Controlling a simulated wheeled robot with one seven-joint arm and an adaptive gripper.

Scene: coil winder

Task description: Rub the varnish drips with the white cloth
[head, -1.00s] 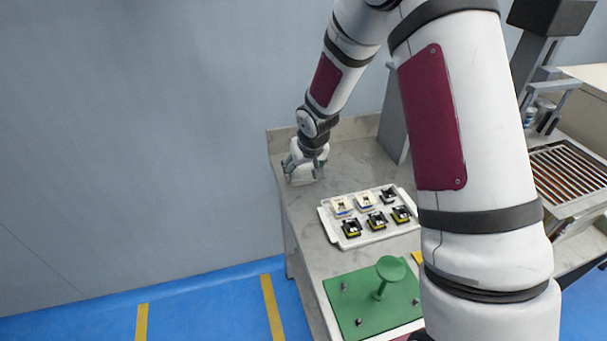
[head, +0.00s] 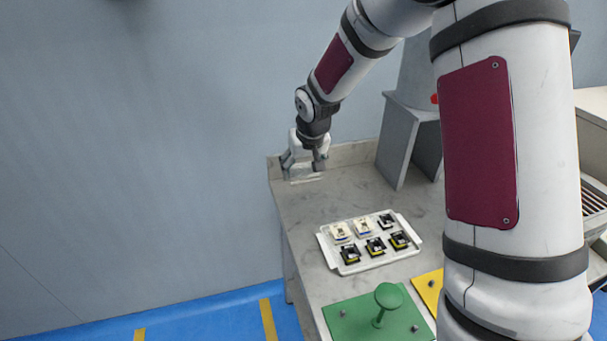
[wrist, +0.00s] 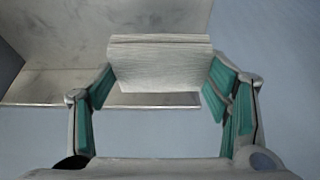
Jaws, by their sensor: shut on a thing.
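The white cloth (wrist: 160,68) is a folded, ribbed pad between my fingers in the wrist view. In the head view the cloth (head: 301,175) shows as a pale patch under my fingers. My gripper (head: 303,167) is shut on it at the far left corner of the marble bench (head: 325,200), close to the low back ledge. It also shows in the wrist view (wrist: 158,88), with a green-padded finger on each side of the cloth. I cannot tell whether the cloth touches the bench. No varnish drips can be made out in either view.
A white tray (head: 328,251) holding several small coil parts stands nearer on the bench. A green plate (head: 350,321) with a green knob (head: 389,296) is at the front, beside a yellow plate (head: 428,287). A grey housing (head: 397,140) stands right of my gripper.

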